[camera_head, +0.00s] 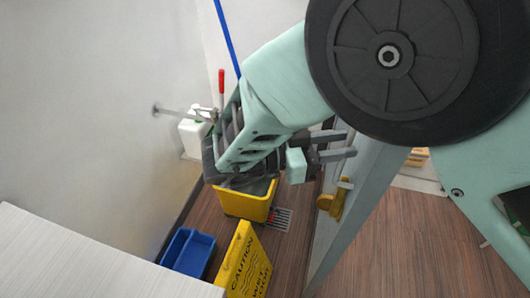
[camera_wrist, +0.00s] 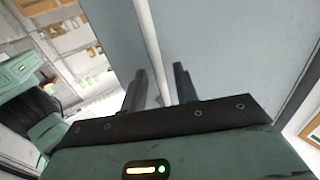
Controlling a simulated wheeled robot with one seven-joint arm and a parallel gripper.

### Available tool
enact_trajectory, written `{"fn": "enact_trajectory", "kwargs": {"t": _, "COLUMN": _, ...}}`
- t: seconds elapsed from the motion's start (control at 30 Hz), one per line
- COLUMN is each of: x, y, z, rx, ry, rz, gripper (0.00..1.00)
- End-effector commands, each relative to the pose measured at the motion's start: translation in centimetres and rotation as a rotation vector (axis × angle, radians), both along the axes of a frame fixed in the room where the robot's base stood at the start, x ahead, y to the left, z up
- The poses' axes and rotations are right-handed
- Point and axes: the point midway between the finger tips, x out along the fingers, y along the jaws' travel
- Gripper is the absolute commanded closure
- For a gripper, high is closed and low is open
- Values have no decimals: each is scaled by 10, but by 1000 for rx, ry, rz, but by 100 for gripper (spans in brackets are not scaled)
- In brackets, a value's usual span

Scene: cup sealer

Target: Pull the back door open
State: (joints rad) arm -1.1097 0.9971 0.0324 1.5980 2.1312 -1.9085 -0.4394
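The back door (camera_head: 362,190) is a grey panel seen nearly edge-on in the head view, standing ajar with floor on both sides. A brass-yellow handle (camera_head: 336,201) sits on its left side, below my gripper. My gripper (camera_head: 350,144) is at the door's upper part, with its two fingers pointing right. In the wrist view, the grey door face (camera_wrist: 215,45) fills the middle and right. Its pale edge strip runs down between the two fingers of my gripper (camera_wrist: 160,85). The fingers are apart, with a gap showing. I cannot tell whether either finger touches the door.
A yellow mop bucket (camera_head: 245,203), a yellow caution sign (camera_head: 246,262) and a blue bin (camera_head: 188,252) stand on the wooden floor left of the door. A pale counter (camera_head: 90,262) fills the lower left. Floor right of the door is clear.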

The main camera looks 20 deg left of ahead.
Motion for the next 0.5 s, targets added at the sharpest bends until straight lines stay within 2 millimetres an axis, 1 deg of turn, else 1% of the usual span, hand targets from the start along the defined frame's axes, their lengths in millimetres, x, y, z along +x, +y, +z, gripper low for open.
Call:
{"fn": "enact_trajectory", "kwargs": {"t": 0.03, "x": -5, "y": 10, "z": -5, "rx": 2, "ry": 0, "rz": 2, "gripper": 70}}
{"fn": "enact_trajectory", "kwargs": {"t": 0.2, "x": -25, "y": 47, "z": -4, "rx": 3, "ry": -3, "rz": 4, "gripper": 70}}
{"fn": "enact_trajectory", "kwargs": {"t": 0.3, "x": -35, "y": 66, "z": -3, "rx": -1, "ry": -4, "rz": 4, "gripper": 70}}
{"fn": "enact_trajectory", "kwargs": {"t": 0.5, "x": -51, "y": 96, "z": -2, "rx": -3, "ry": -4, "rz": 2, "gripper": 70}}
